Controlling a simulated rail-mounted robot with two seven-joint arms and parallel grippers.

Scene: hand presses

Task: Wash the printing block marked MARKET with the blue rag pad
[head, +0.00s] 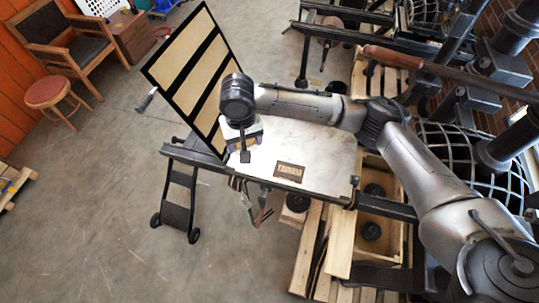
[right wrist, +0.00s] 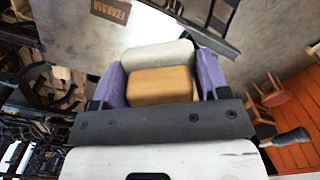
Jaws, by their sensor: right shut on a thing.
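The printing block marked MARKET (head: 290,172) is a small brown block with dark lettering, lying on the pale press bed (head: 325,150) near its front edge. It also shows at the top of the right wrist view (right wrist: 111,10). My right gripper (head: 244,152) is over the left part of the bed, to the left of the block and apart from it. In the right wrist view its purple fingers (right wrist: 158,82) are shut on a tan block-like thing (right wrist: 160,86) with an off-white part behind it. No blue shows on this held thing. My left gripper is out of view.
A tilted black frame with tan panels (head: 200,75) stands at the bed's left. Wooden crates (head: 378,230) stand below the bed at the right. Other presses (head: 330,35) stand behind. A chair (head: 60,45) and a stool (head: 48,92) are far left; the floor between is clear.

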